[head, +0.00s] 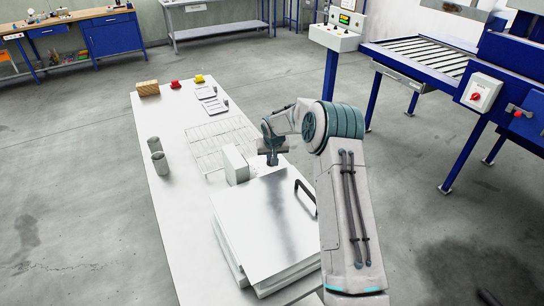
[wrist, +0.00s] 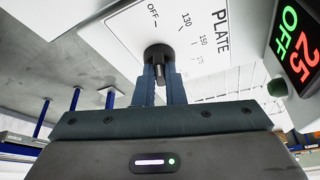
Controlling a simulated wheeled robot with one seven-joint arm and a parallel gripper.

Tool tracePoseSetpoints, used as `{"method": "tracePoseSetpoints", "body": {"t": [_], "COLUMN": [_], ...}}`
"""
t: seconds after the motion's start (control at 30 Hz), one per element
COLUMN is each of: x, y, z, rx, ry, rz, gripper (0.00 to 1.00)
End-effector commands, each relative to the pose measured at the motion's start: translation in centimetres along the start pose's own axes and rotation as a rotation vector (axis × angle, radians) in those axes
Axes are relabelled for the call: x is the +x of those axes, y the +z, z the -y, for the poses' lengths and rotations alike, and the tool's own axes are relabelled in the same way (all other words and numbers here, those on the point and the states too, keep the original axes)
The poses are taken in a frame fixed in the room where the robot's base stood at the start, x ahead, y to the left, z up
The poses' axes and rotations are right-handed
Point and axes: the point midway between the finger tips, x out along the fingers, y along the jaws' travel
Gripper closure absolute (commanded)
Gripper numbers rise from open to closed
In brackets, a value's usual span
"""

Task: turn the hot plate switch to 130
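The hot plate switch is a black knob (wrist: 159,52) on a white panel (wrist: 127,32) marked OFF, 130, 150 and a smaller, higher mark, beside the word PLATE. A narrow black bar of the knob runs between the two fingers of my gripper (wrist: 161,72), which look closed against its sides. Which mark the knob points to is hard to tell. A dark display (wrist: 296,45) reads OFF in green and 25 in red.
A wire rack (head: 215,140), two grey cups (head: 158,162) and small red and yellow items stand farther back.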

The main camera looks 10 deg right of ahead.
Motion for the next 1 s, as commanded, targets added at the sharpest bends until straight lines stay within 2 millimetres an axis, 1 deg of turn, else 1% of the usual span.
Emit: {"method": "tracePoseSetpoints", "body": {"t": [0.27,0.47,0.67,1.0], "x": [0.04,0.33,0.55,0.46], "y": [0.02,0.12,0.15,0.05], "z": [0.03,0.17,0.34,0.64], "rx": [0.004,0.042,0.138,0.357], "ry": [0.002,0.019,0.059,0.149], "rz": [0.000,-0.001,-0.004,-0.003], "gripper": [1.00,1.00,1.00,1.00]}}
